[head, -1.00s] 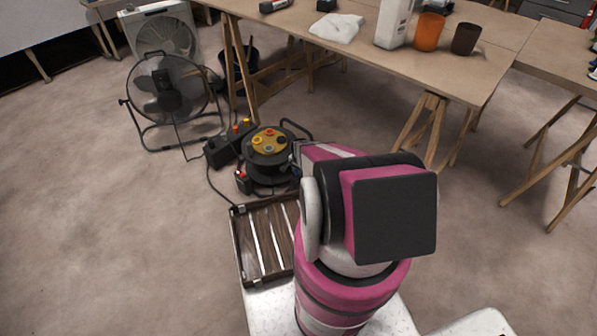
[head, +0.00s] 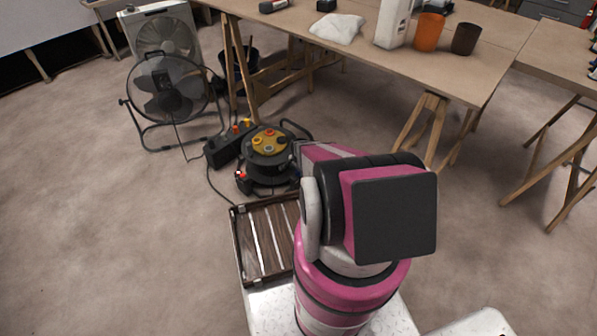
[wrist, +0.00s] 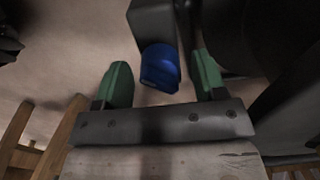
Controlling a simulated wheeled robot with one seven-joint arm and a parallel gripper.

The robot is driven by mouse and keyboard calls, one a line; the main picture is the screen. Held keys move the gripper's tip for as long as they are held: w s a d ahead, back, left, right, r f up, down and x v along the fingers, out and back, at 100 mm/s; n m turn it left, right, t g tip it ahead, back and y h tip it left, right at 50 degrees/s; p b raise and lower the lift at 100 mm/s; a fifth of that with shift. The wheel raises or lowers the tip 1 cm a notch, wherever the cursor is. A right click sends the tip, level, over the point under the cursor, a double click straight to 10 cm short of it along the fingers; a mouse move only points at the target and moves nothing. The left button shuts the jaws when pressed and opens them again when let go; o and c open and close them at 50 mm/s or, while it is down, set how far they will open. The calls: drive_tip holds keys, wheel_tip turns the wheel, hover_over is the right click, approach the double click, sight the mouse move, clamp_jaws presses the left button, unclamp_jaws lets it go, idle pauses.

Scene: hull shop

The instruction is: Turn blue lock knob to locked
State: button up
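In the wrist view the blue lock knob (wrist: 160,68) sits on the end of a dark block (wrist: 153,22). My gripper (wrist: 162,82) has its two green finger pads apart, one on each side of the knob. Gaps show between the knob and both pads, wider on the left. Any mark of the knob's locked or unlocked position cannot be made out. In the head view my arm covers the gripper, and I cannot make out the blue knob there.
A cable reel (head: 268,150) stands on the floor beside a black power box (head: 228,148). A slatted tray (head: 262,238) lies in front of my arm. Two fans, one a floor fan (head: 168,88), stand at the left. A trestle table (head: 385,62) stands behind; open floor lies left.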

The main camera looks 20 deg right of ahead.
wheel_tip(320, 180, up, 11)
drive_tip(key=shift+f, duration=0.15)
idle(0.5)
drive_tip(key=s+a+r+n, duration=0.4)
drive_tip(key=s+r, duration=0.2)
drive_tip(key=r, duration=0.4)
drive_tip(key=s+a+r+n, duration=0.3)
drive_tip(key=s+r+n, duration=0.1)
drive_tip(key=r, duration=0.6)
drive_tip(key=s+a+r+n, duration=0.4)
drive_tip(key=s+r, duration=0.3)
drive_tip(key=r, duration=0.3)
drive_tip(key=shift+s+a, duration=0.35)
drive_tip(key=shift+c, duration=0.3)
